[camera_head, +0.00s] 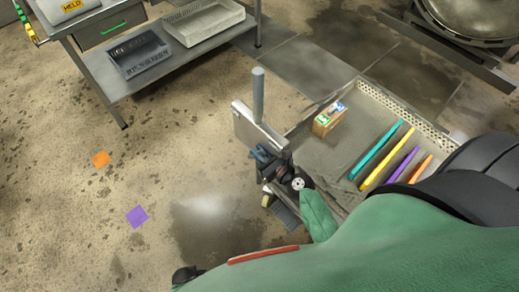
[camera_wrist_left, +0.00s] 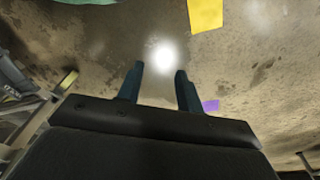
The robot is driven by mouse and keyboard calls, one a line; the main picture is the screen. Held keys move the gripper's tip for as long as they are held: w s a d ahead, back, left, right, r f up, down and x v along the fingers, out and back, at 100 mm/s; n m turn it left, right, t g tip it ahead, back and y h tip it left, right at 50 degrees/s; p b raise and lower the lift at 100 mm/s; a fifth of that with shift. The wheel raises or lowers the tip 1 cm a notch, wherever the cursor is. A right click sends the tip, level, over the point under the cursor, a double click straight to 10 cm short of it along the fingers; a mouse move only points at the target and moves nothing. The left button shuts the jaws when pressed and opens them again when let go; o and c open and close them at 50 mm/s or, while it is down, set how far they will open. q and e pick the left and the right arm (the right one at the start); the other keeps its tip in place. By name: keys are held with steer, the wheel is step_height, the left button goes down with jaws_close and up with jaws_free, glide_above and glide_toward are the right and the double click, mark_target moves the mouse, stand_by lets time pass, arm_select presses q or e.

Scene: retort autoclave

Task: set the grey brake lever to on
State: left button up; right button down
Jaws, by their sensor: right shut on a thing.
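A grey upright rod (camera_head: 258,95), which looks like the grey brake lever, stands at a pale metal plate (camera_head: 256,133) on the near left corner of a trolley. My right gripper (camera_head: 262,154) is just below the plate, its dark fingers shut. What they hold is mostly hidden by the gripper itself; it appears to be part of the lever. No on or off marking is readable. My left gripper (camera_wrist_left: 158,80) shows only in the left wrist view, with its two fingers apart and only floor between them.
The trolley's perforated tray (camera_head: 390,97) carries a small box (camera_head: 329,119) and several coloured strips (camera_head: 386,157). A metal bench (camera_head: 184,48) with a grey tray (camera_head: 139,54) stands at the upper left. The floor at left is open, with orange (camera_head: 101,159) and purple (camera_head: 137,216) squares.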

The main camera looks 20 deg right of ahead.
steer(key=p, duration=0.3)
steer(key=shift+w+r+g+p, duration=0.25)
steer(key=shift+r+g+p, duration=0.05)
steer(key=shift+r, duration=0.1)
arm_select(q)
steer(key=s+a+f+p, duration=0.4)
steer(key=s+a+f, duration=0.1)
steer(key=s+f, duration=0.5)
arm_select(e)
steer(key=shift+w+a+r, duration=0.1)
steer(key=shift+w, duration=0.1)
steer(key=p, duration=0.3)
steer(key=w+g+p, duration=0.1)
steer(key=p, duration=0.2)
steer(key=shift+a+r+g+h+p, duration=0.2)
steer(key=shift+g+h+p, duration=0.1)
steer(key=shift+h, duration=0.1)
arm_select(q)
steer(key=s+a+r, duration=0.1)
steer(key=s+a, duration=0.1)
steer(key=s, duration=0.9)
steer(key=shift+s+a+r+y+p, duration=0.2)
steer(key=shift+a+r+y+p, duration=0.1)
steer(key=shift+a+r+p, duration=0.1)
arm_select(e)
steer(key=shift+f, duration=0.25)
